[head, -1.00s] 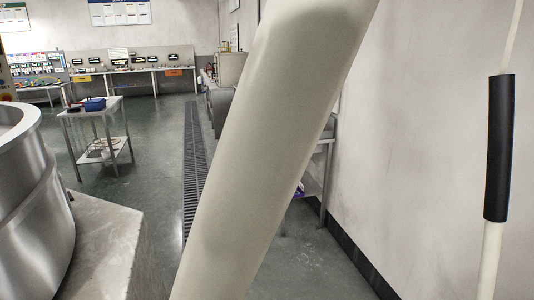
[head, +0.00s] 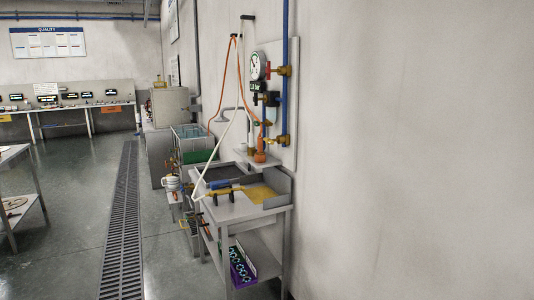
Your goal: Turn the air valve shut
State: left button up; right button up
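A wall panel carries a round white gauge (head: 259,65) with a red and black body below it. A blue vertical pipe (head: 285,110) runs beside it, with an upper brass fitting (head: 283,71) and a lower brass fitting (head: 283,140). Neither of my grippers is in the head view.
A steel bench (head: 242,207) with trays and blue-handled tools stands under the panel against the right wall. A purple crate (head: 241,267) is on its lower shelf. A floor drain grate (head: 122,225) runs along the left.

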aim_at(268, 71)
jog(key=i+j, duration=0.15)
jog(key=i, duration=0.25)
jog(key=i+j+z, duration=0.1)
jog(key=i, duration=0.35)
jog(key=i+j, duration=0.15)
jog(key=i, duration=0.25)
jog(key=i+j+z, duration=0.2)
jog(key=i+j, duration=0.15)
jog(key=j, duration=0.3)
jog(key=i+j+z, duration=0.1)
jog(key=j, duration=0.25)
jog(key=i+j+z, duration=0.1)
jog(key=j, duration=0.25)
jog(key=i+j+z, duration=0.1)
jog(key=j, duration=0.3)
jog(key=i, duration=0.1)
